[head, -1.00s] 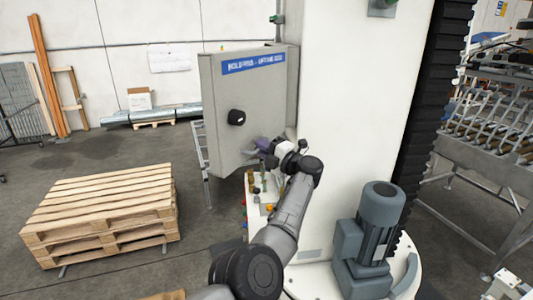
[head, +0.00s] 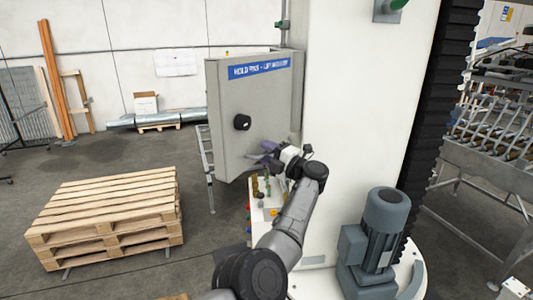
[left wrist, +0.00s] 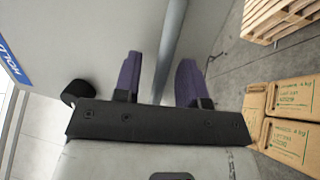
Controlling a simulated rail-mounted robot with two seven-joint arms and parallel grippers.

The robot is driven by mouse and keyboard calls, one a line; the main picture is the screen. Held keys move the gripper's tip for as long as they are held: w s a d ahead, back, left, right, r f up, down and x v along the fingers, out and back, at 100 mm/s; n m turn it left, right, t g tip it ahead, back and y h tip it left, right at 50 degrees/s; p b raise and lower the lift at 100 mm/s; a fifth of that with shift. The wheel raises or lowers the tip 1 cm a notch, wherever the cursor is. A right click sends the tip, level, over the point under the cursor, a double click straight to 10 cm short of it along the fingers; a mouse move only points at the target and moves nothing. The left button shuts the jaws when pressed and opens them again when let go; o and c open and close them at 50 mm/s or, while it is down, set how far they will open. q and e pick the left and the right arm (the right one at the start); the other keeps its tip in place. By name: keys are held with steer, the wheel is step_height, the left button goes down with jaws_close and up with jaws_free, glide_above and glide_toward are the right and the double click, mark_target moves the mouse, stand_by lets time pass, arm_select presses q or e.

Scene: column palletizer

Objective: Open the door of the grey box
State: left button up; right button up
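The grey box (head: 226,95) is mounted beside the white column, with a blue label across its top and a black knob (head: 242,122) on its front. Its door looks shut in the head view. My left gripper (head: 266,148) is at the lower right of the box front, below and right of the knob. In the left wrist view, its purple fingers (left wrist: 157,82) are spread apart. A blue-grey strip (left wrist: 171,45) runs between them; I cannot tell whether it is a handle or an edge. No finger contact is clear. The right gripper is out of view.
A stack of wooden pallets (head: 105,215) stands on the floor at left. A small panel with coloured buttons (head: 262,205) is below the box. A grey motor (head: 380,235) stands at the column's foot. Cardboard boxes (left wrist: 288,142) show in the left wrist view.

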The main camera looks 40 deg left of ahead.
arm_select(q)
steer(key=d+f+b, duration=0.2)
steer(key=d+b, duration=0.1)
steer(key=d, duration=1)
steer(key=shift+d+f, duration=0.25)
